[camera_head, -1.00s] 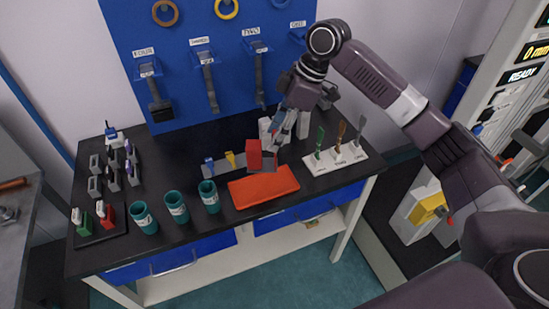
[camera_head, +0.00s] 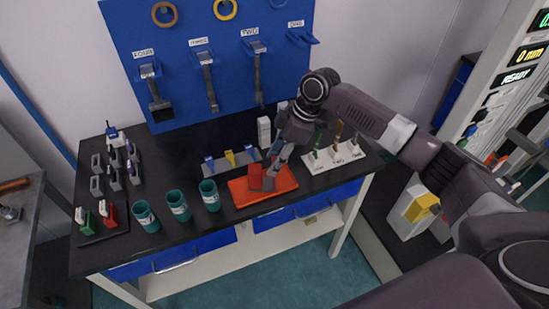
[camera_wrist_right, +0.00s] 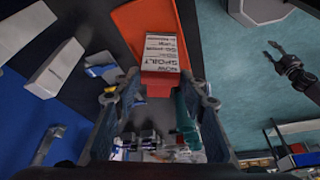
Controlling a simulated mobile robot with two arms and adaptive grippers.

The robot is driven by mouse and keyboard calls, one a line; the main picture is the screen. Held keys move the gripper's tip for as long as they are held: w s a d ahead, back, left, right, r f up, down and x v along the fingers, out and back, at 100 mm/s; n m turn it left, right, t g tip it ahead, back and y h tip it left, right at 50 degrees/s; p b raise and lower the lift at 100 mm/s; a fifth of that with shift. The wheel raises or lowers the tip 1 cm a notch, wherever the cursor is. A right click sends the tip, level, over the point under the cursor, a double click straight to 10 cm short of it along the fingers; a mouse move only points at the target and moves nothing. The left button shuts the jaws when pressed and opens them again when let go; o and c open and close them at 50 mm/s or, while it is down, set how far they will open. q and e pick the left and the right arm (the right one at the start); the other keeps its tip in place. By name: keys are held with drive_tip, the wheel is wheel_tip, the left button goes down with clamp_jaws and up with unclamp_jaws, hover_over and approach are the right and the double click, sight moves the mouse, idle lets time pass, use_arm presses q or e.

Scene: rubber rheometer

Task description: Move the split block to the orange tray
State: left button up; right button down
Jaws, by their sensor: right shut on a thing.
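The split block (camera_head: 255,176) is red with a dark grey part, and in the wrist view it shows a red end and a white printed label (camera_wrist_right: 161,52). My right gripper (camera_head: 274,168) is shut on it, with a finger on either side in the wrist view (camera_wrist_right: 158,97). The block is over the left part of the orange tray (camera_head: 287,184), also seen in the wrist view (camera_wrist_right: 135,22). I cannot tell whether it touches the tray. My left gripper (camera_wrist_right: 272,52) appears over the floor in the wrist view, fingers apart and empty.
Teal cups (camera_head: 178,205) stand left of the tray. A grey rack (camera_head: 220,165) with blue and yellow pieces is behind it. A white stand (camera_head: 335,155) with coloured-handled tools is to the right, and a white block (camera_head: 264,132) stands behind. The tray's right part is clear.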

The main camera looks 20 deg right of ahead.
drive_tip(key=c, duration=1.2)
unclamp_jaws()
drive_tip(key=shift+r, duration=0.1)
drive_tip(key=b+v, duration=0.2)
drive_tip(key=v, duration=1)
